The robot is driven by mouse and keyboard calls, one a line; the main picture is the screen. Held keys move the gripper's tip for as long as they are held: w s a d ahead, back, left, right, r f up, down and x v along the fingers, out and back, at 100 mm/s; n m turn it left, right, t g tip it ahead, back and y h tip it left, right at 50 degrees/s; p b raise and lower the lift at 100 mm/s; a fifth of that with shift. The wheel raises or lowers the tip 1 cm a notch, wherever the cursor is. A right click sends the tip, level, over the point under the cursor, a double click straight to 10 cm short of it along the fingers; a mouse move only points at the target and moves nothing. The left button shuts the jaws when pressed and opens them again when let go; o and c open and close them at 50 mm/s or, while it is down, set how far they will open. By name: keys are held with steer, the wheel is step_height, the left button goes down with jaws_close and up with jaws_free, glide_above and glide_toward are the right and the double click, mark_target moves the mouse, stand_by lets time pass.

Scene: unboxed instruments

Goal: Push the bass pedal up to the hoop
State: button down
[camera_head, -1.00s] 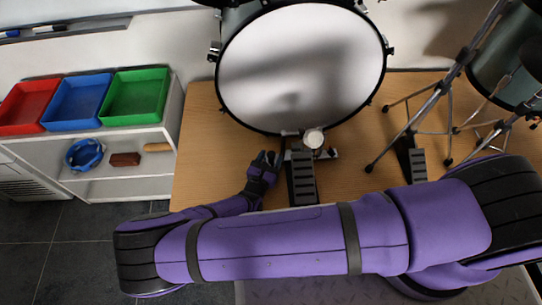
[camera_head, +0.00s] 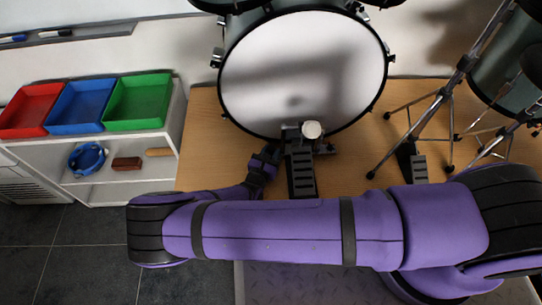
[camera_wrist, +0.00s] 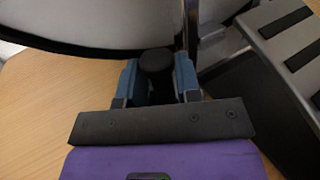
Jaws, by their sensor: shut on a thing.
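The bass pedal (camera_head: 301,176) stands on the wooden floor below the bass drum (camera_head: 300,65), with its pale round beater (camera_head: 312,130) in front of the white drumhead. The pedal's front end overlaps the lower edge of the hoop (camera_head: 262,133); I cannot tell whether they touch. My gripper (camera_head: 267,154) is low at the pedal's left side. In the wrist view, its blue fingers (camera_wrist: 157,80) are shut around a black round knob (camera_wrist: 156,61) beside the pedal, whose ribbed footboard (camera_wrist: 285,60) shows at right. The knob's join to the pedal is hidden.
Stand legs (camera_head: 420,135) and a second pedal (camera_head: 411,162) are on the right. A white shelf (camera_head: 135,185) with red, blue and green trays (camera_head: 137,102) stands at left. Bare wooden floor (camera_head: 210,150) lies left of my gripper. My own arm crosses the foreground.

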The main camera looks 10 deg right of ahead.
steer(key=shift+w+r, duration=0.1)
steer(key=shift+w, duration=0.05)
steer(key=c, duration=0.8)
jaws_free()
steer(key=shift+w, duration=0.1)
steer(key=shift+c, duration=0.2)
steer(key=shift+a, duration=0.1)
steer(key=v, duration=1)
steer(key=shift+s+a, duration=0.1)
steer(key=shift+s, duration=0.3)
